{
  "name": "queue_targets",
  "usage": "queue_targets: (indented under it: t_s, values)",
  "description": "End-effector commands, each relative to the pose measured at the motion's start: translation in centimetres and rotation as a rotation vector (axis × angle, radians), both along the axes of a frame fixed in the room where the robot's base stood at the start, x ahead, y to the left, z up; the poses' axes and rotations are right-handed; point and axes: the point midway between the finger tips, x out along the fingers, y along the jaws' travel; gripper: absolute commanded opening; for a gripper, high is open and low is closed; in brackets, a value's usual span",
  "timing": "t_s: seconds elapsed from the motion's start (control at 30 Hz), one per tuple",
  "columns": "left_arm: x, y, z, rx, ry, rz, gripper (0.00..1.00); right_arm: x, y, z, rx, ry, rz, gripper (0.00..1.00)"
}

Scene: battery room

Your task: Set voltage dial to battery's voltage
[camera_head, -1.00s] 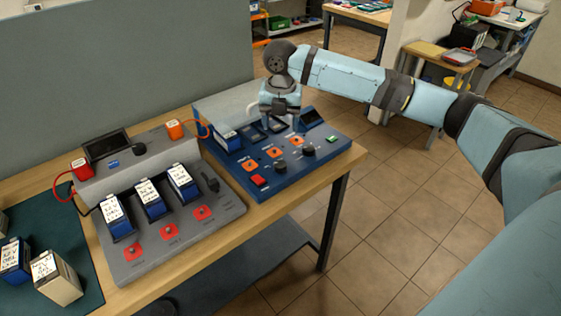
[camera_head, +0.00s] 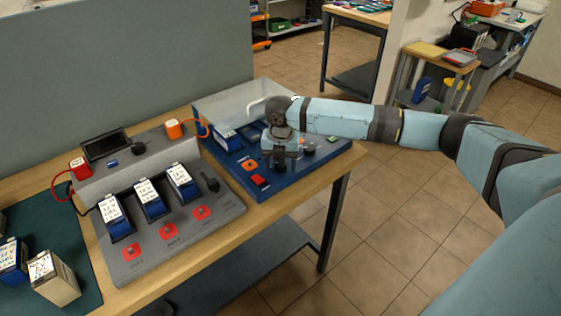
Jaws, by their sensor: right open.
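My right gripper (camera_head: 280,163) is over the front of the blue console (camera_head: 228,168), pointing down at one of its black dials. The sensed dial area is mostly covered by the gripper, so I cannot tell whether the fingers touch it. The gripper is open. A second black dial (camera_head: 309,150) shows just right of the gripper. A blue battery with a white label (camera_head: 228,140) sits in the console's left slot; its label is too small to read. My left gripper is not in view.
A grey charging station (camera_head: 180,222) with several labelled batteries and red buttons stands left of the console. A clear cover (camera_head: 240,98) stands raised behind the console. Open floor lies to the right.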

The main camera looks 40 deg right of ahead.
Motion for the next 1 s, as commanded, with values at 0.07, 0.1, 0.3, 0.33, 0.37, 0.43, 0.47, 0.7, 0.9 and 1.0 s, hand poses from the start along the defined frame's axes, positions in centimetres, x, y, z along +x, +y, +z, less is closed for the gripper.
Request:
queue_targets:
  t_s: [0.07, 0.1, 0.3, 0.33, 0.37, 0.43, 0.47, 0.7, 0.9, 1.0]
  values:
    - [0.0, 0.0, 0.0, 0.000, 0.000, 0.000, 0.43, 0.0, 0.0, 0.0, 0.000, 0.000, 0.000, 0.65]
    - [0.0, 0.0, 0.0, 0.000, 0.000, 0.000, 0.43, 0.0, 0.0, 0.0, 0.000, 0.000, 0.000, 0.65]
    - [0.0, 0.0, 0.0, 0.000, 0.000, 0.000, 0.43, 0.0, 0.0, 0.0, 0.000, 0.000, 0.000, 0.32]
    - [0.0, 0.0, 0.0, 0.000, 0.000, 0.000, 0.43, 0.0, 0.0, 0.0, 0.000, 0.000, 0.000, 0.26]
    - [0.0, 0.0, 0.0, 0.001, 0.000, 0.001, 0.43, 0.0, 0.0, 0.0, 0.000, 0.000, 0.000, 0.19]
    - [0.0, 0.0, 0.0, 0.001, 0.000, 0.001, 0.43, 0.0, 0.0, 0.0, 0.000, 0.000, 0.000, 0.15]
    - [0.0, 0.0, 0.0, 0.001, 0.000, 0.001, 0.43, 0.0, 0.0, 0.0, 0.000, 0.000, 0.000, 0.15]
    - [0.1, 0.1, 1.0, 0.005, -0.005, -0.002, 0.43, 0.0, 0.0, 0.3, 0.001, 0.002, -0.033, 0.15]
    - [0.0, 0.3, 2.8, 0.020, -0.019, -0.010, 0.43, -0.1, 0.1, 0.6, 0.002, 0.004, -0.133, 0.15]
    - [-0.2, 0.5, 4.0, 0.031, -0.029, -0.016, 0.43, -0.1, 0.1, 0.8, 0.000, 0.003, -0.210, 0.15]
